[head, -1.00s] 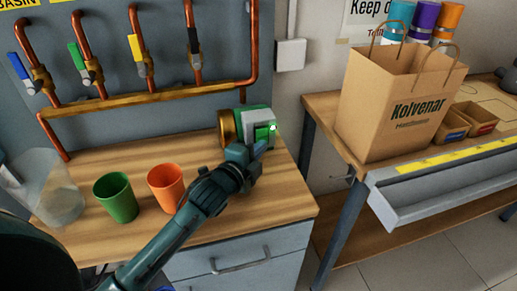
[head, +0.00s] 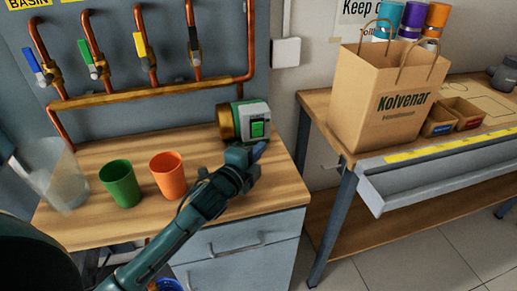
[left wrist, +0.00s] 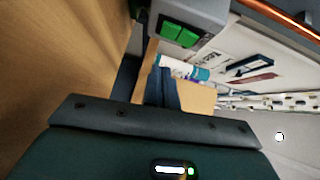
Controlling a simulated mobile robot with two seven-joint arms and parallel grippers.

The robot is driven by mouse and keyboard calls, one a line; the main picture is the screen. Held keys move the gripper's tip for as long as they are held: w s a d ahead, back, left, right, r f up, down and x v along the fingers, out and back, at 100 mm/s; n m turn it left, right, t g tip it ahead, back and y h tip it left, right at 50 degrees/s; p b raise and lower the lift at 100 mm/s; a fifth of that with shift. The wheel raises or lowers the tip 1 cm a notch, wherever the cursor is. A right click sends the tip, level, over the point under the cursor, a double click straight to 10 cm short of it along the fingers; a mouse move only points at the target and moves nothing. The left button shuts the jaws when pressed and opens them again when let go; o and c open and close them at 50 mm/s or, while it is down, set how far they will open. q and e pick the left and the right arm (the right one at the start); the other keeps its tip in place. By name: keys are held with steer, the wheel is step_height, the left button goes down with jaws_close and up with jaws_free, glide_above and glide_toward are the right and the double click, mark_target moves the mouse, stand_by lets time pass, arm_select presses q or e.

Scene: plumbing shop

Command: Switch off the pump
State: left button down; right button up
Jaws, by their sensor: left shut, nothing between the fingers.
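The pump (head: 228,122) stands at the back right of the wooden counter, joined near the copper pipework. It has a brass-coloured end, a green body and a pale box with a green switch (head: 257,129). The left wrist view shows the two-part green switch (left wrist: 180,34) close up, with no bright glow on it. My left gripper (head: 260,151) is shut and empty, just in front of and below the switch, with a visible gap from it. Its shut fingers (left wrist: 162,88) show below the switch in the wrist view. My right gripper is out of view.
A green cup (head: 120,184) and an orange cup (head: 168,176) stand left of my arm. A clear container (head: 62,178) is at the far left. Valves with coloured levers (head: 141,44) line the wall. A paper bag (head: 380,110) stands on the right bench.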

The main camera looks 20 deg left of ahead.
arm_select(q)
steer(key=v, duration=0.9)
steer(key=shift+s+a+f, duration=0.2)
steer(key=shift+s+f, duration=0.05)
steer(key=shift+f, duration=0.15)
